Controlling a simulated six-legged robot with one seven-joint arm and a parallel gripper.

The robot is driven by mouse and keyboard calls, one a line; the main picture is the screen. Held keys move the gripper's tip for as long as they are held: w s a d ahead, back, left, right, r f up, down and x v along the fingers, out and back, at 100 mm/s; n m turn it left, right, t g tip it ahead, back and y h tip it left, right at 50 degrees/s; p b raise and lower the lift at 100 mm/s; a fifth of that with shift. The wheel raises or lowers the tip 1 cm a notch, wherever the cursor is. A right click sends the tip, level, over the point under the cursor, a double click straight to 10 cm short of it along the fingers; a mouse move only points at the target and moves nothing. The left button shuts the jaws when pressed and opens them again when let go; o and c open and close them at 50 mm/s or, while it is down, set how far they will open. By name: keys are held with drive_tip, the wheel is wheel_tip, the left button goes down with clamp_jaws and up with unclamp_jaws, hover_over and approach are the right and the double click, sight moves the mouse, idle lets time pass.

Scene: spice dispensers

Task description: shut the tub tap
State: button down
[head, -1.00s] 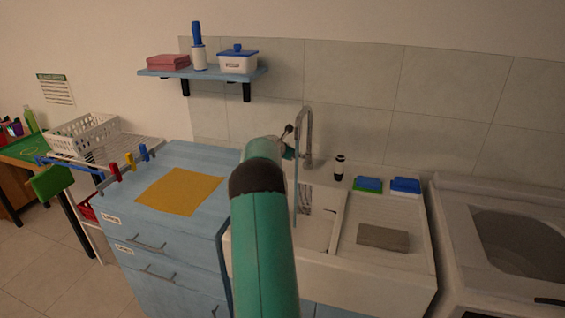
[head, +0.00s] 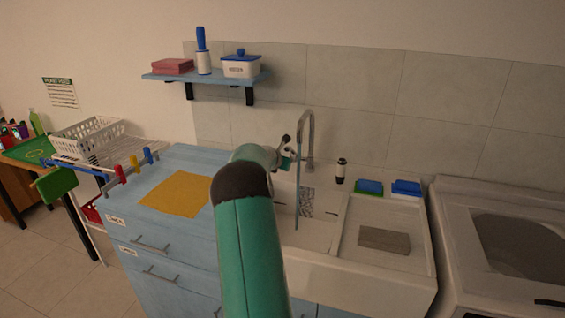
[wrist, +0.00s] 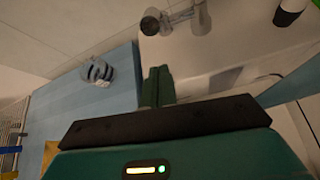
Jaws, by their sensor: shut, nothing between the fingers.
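The tub tap (head: 309,130) is a grey gooseneck at the back of the white tub (head: 318,235). A thin blue stream of water (head: 297,195) runs from its spout into the basin. A small dark lever (head: 286,139) shows left of the neck. In the wrist view the tap body (wrist: 198,20) and the lever's rounded end (wrist: 150,23) are at the top. My gripper (wrist: 157,72) is shut and empty, its green fingers together just below the lever, apart from it in the picture. In the head view my arm partly hides the gripper beside the tap.
A blue cabinet with a yellow cloth (head: 176,193) is to the left. A shelf (head: 200,76) hangs above. A blue-grey object (wrist: 97,72) lies left in the wrist view.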

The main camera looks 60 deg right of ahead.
drive_tip(key=v, duration=0.3)
drive_tip(key=r+v, duration=0.1)
drive_tip(key=v, duration=0.1)
drive_tip(key=shift+r, duration=0.2)
idle(0.4)
drive_tip(key=w+a+r+m+t+y, duration=0.15)
drive_tip(key=a+r+m, duration=0.25)
drive_tip(key=a, duration=0.8)
drive_tip(key=w+a+r+m+t+y, duration=0.1)
drive_tip(key=w+a+r+m+y, duration=0.15)
drive_tip(key=a, duration=0.95)
drive_tip(key=w+a+r+m+t+y, duration=0.15)
drive_tip(key=a+r+m, duration=0.3)
drive_tip(key=a, duration=0.85)
drive_tip(key=s+a+f+m+y, duration=0.1)
drive_tip(key=s+a, duration=0.4)
drive_tip(key=a, duration=0.6)
drive_tip(key=s+a+f+m+y, duration=0.1)
drive_tip(key=s+a+m+y, duration=0.2)
drive_tip(key=s+a, duration=0.3)
drive_tip(key=s+a+f+m+g+y, duration=0.1)
drive_tip(key=s+a, duration=0.4)
drive_tip(key=a, duration=1.1)
drive_tip(key=shift+s+f+m+y, duration=0.35)
drive_tip(key=shift+f+m+y, duration=0.15)
drive_tip(key=shift+m, duration=0.6)
